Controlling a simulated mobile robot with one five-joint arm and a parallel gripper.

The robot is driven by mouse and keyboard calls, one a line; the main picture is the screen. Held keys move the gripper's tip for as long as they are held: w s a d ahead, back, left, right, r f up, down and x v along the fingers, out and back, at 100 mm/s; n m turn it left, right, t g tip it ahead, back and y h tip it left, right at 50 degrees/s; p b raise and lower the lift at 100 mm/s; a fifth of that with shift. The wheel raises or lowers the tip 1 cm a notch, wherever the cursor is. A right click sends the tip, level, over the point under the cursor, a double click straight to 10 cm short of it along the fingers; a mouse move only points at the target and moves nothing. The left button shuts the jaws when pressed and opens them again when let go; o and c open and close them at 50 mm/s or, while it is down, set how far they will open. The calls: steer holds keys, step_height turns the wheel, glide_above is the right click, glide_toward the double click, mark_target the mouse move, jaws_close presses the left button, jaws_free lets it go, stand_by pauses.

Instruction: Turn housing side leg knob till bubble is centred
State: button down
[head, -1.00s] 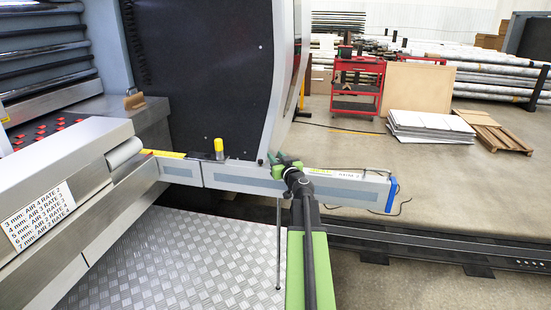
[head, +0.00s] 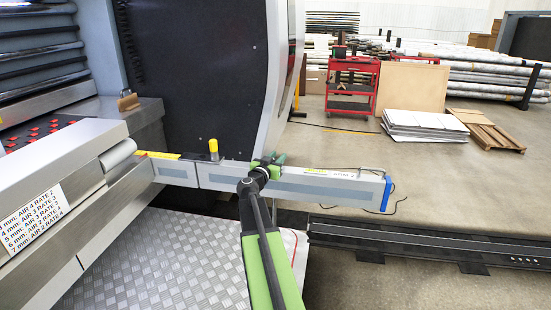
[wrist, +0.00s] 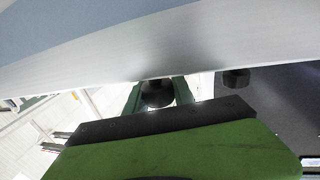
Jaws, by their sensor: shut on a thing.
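A dark round knob (wrist: 157,94) sits under the pale edge of the beam in the wrist view, between the green fingers of my gripper (wrist: 158,91). My gripper is shut on it. A second dark knob (wrist: 236,79) hangs under the same edge to the right, apart from my fingers. In the head view my gripper (head: 268,160) is at the long grey beam (head: 320,185), and the held knob is hidden there. A small white and yellow label strip (head: 330,173) lies on the beam top. I cannot make out a bubble.
A yellow-capped post (head: 213,148) stands on the beam left of my gripper. The dark printer housing (head: 190,80) rises behind it. A blue end cap (head: 386,194) closes the beam at right. Chequered metal plate (head: 170,265) lies below; open floor lies at right.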

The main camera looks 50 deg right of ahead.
steer(key=shift+s+m+g+h, duration=0.15)
steer(key=shift+m+g+h, duration=0.25)
steer(key=shift+m+g, duration=1)
steer(key=shift+s+d+g, duration=0.1)
steer(key=shift+g, duration=0.3)
steer(key=c, duration=1.1)
jaws_free()
steer(key=shift+o, duration=0.2)
steer(key=s+a, duration=0.2)
steer(key=a, duration=1.5)
steer(key=shift+s+a, duration=0.15)
steer(key=shift+s, duration=0.05)
